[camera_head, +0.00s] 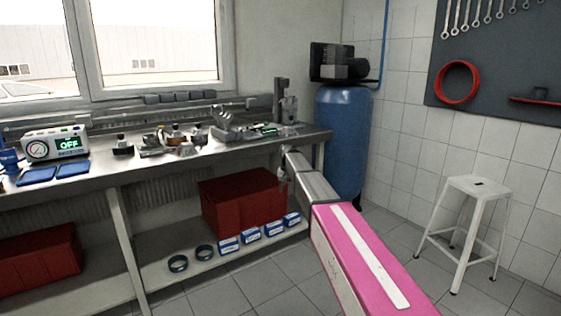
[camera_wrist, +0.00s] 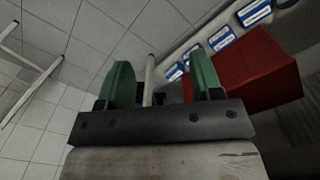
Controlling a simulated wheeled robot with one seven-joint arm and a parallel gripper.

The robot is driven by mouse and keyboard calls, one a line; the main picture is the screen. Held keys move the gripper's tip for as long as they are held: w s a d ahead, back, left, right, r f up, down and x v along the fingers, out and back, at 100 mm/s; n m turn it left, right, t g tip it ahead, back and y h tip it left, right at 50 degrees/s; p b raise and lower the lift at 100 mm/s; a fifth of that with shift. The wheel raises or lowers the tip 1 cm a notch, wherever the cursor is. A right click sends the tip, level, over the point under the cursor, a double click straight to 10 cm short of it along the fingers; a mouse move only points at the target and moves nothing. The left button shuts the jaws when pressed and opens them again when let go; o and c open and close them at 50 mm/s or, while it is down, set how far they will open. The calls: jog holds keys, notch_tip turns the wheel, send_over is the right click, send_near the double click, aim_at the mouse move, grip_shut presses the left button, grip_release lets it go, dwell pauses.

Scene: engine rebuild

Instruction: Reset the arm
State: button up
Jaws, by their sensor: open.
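My gripper (camera_wrist: 160,85) shows in the wrist view as two green fingers set wide apart on a dark bar. Nothing is between the fingers except the background of floor and a bench leg. In the head view my arm, with a pink link, reaches from the lower right toward the front edge of the workbench (camera_head: 75,187).
A red box (camera_head: 243,205) stands on the lower shelf, also in the wrist view (camera_wrist: 250,70). Blue-white boxes (camera_head: 251,235) line the shelf. A blue tank (camera_head: 342,140) stands behind, a white stool (camera_head: 478,187) at right. Parts and a gauge unit (camera_head: 56,145) crowd the benchtop.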

jog(key=s+d+f, duration=0.5)
jog(key=s+f, duration=0.1)
jog(key=s, duration=0.6)
jog(key=s+d+f, duration=0.5)
jog(key=s+f, duration=0.1)
jog(key=s, duration=0.7)
jog(key=s+d+f, duration=0.5)
jog(key=s, duration=0.7)
jog(key=shift+s+d+f+n, duration=0.15)
jog(key=shift+f+n, duration=0.25)
